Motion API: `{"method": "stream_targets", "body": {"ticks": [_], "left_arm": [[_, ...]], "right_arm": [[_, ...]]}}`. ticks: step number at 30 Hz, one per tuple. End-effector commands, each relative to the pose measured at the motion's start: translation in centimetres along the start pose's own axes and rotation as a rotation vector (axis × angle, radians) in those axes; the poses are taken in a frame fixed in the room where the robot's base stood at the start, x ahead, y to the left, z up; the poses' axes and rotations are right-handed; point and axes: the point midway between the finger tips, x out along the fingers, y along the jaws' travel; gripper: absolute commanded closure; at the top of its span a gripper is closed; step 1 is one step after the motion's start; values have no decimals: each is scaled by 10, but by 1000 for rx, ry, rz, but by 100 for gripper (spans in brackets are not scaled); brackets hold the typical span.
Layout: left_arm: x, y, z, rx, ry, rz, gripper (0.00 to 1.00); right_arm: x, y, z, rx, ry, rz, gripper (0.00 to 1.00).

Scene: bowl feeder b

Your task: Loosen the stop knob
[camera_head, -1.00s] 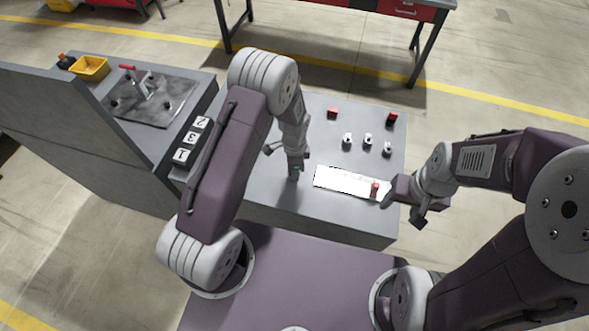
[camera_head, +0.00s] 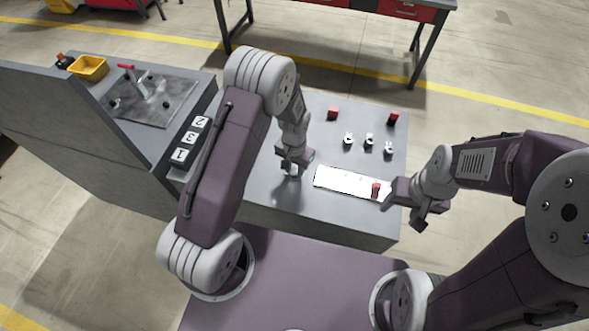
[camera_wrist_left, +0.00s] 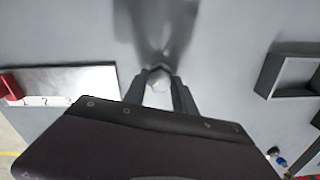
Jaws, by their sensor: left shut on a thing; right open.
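My left gripper (camera_head: 292,167) points down at the bench top, near the left end of a white marked strip. In the left wrist view its two fingers (camera_wrist_left: 158,85) are shut on a small pale knob (camera_wrist_left: 159,78), one finger on each side. The knob also shows under the fingers in the head view (camera_head: 292,171). The fingers hide its lower part, and I cannot tell how tight it is. My right gripper (camera_head: 389,200) is open by the right end of the white strip (camera_head: 345,181), close to a small red block (camera_head: 376,190) there.
Several small white-and-black pieces (camera_head: 368,141) and two red blocks (camera_head: 332,113) stand toward the back of the bench. Numbered tiles (camera_head: 190,139) lie left, partly behind my left arm. A plate with a red-handled clamp (camera_head: 147,92) and a yellow bin (camera_head: 89,68) are further left.

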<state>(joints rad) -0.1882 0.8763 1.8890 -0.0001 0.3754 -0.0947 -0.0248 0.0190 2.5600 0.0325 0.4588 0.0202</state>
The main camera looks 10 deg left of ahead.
Motion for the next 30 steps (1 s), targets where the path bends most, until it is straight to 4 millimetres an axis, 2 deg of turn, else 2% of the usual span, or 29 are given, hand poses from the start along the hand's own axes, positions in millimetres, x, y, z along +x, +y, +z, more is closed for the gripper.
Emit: {"method": "stream_targets", "body": {"ticks": [6,15,30], "left_arm": [[2,0,1,-185,-3,0,100],[2,0,2,-371,-4,0,100],[2,0,2,-470,-6,-1,100]], "right_arm": [[3,0,0,0,0,0,42],[5,0,0,0,0,0,42],[6,0,1,0,0,0,42]]}}
